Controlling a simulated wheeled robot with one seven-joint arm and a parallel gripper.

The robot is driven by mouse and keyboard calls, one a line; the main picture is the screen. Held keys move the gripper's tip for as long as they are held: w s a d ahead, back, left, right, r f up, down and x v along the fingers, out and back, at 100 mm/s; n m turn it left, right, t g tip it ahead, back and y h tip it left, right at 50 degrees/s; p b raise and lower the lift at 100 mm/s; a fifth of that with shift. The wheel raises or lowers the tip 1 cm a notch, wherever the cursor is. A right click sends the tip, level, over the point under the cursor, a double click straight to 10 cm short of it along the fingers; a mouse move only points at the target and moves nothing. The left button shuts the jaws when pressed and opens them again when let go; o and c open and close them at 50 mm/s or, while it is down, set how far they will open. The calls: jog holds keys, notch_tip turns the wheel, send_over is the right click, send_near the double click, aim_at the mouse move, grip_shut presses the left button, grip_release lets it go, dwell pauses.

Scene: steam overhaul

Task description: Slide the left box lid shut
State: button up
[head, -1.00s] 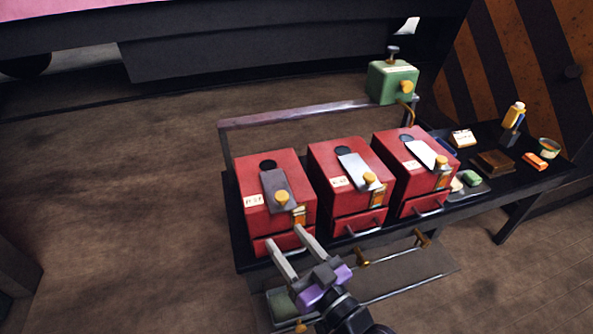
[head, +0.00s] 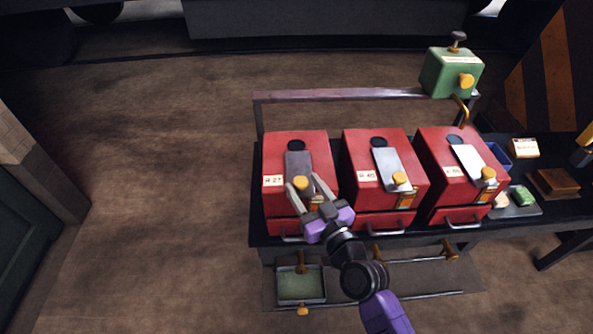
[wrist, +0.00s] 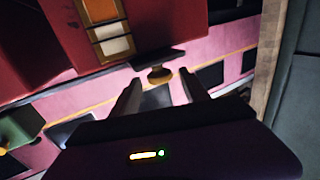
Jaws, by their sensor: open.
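In the wrist view the knob (wrist: 160,75) shows between and beyond the two fingertips (wrist: 160,86).
The middle red box (head: 360,185) and right red box (head: 440,175) stand close on the right, each with a lid and an uncovered hole. A metal rail (head: 340,96) runs behind them. A green box (head: 450,72) sits at the rail's right end. Floor at left is clear.

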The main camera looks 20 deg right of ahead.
aim_at(295, 173)
jog(key=shift+w+a, duration=0.15)
jog(key=shift+w, duration=1.2)
jog(key=shift+w+a, duration=0.1)
jog(key=shift+w, duration=1.25)
grip_shut()
